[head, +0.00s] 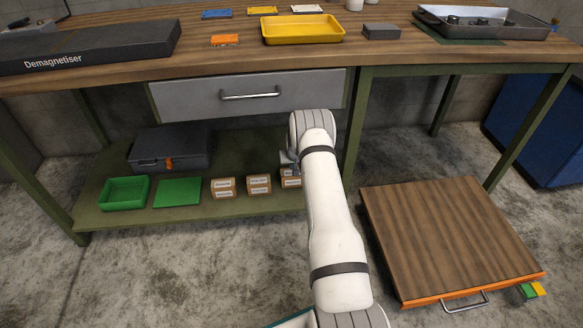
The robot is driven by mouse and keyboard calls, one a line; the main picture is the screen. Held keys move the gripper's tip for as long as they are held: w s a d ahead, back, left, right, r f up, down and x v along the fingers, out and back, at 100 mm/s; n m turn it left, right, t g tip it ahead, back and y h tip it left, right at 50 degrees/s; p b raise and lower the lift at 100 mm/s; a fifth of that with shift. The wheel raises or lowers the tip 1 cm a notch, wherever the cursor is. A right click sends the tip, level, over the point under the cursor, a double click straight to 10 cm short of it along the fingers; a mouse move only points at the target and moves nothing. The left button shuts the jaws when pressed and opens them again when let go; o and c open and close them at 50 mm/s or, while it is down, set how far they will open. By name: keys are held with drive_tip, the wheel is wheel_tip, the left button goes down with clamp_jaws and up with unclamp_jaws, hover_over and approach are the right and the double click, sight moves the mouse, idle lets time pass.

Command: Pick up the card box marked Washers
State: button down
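Three small brown card boxes with white labels stand in a row on the green lower shelf under the workbench: a left box (222,187), a middle box (259,184) and a right box (290,181). The labels are too small to read, so I cannot tell which is marked Washers. My arm reaches toward the shelf and covers part of the right box. Only a small grey part of my gripper (287,160) shows beside the wrist, just above the right box. Its fingers are hidden, and I cannot tell whether it touches or holds anything.
Left of the boxes on the shelf (155,216) are a green lid (178,192), a green tray (124,193) and a dark case (170,148). A drawer (247,95) hangs above. A wooden-topped low unit (447,235) stands on the floor at right.

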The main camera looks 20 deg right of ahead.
drive_tip(key=shift+d+r, duration=0.1)
drive_tip(key=shift+r, duration=0.6)
drive_tip(key=c, duration=2.2)
unclamp_jaws()
drive_tip(key=shift+c, duration=2.2)
unclamp_jaws()
